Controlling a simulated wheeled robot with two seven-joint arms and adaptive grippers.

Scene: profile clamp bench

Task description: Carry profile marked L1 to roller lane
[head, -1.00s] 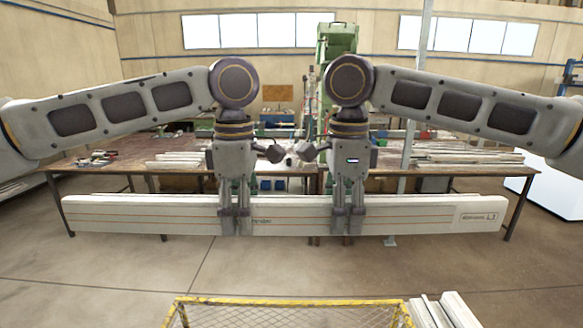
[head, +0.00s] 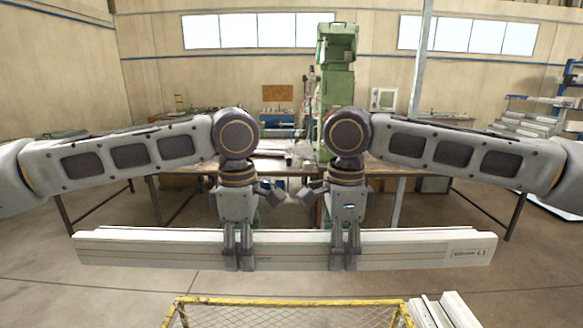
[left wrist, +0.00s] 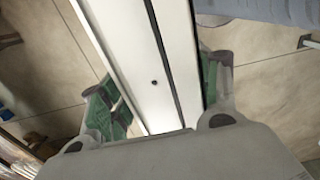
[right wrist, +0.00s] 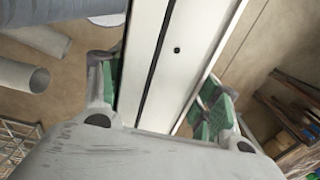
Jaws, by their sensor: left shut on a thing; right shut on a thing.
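The long white profile marked L1 (head: 160,252) hangs level across the head view, with its label near the right end. My left gripper (head: 238,262) is shut on it left of its middle. My right gripper (head: 344,262) is shut on it right of its middle. The profile (left wrist: 140,55) runs between the green-padded fingers in the left wrist view, and the profile (right wrist: 175,60) does so in the right wrist view. The roller lane cannot be made out for certain.
A workbench (head: 285,170) with a green machine (head: 337,95) stands behind the profile. A yellow-rimmed mesh basket (head: 290,301) is close in front, with white profiles (head: 447,312) beside it. Shelving (head: 560,105) stands at the far right. Floor shows on both sides.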

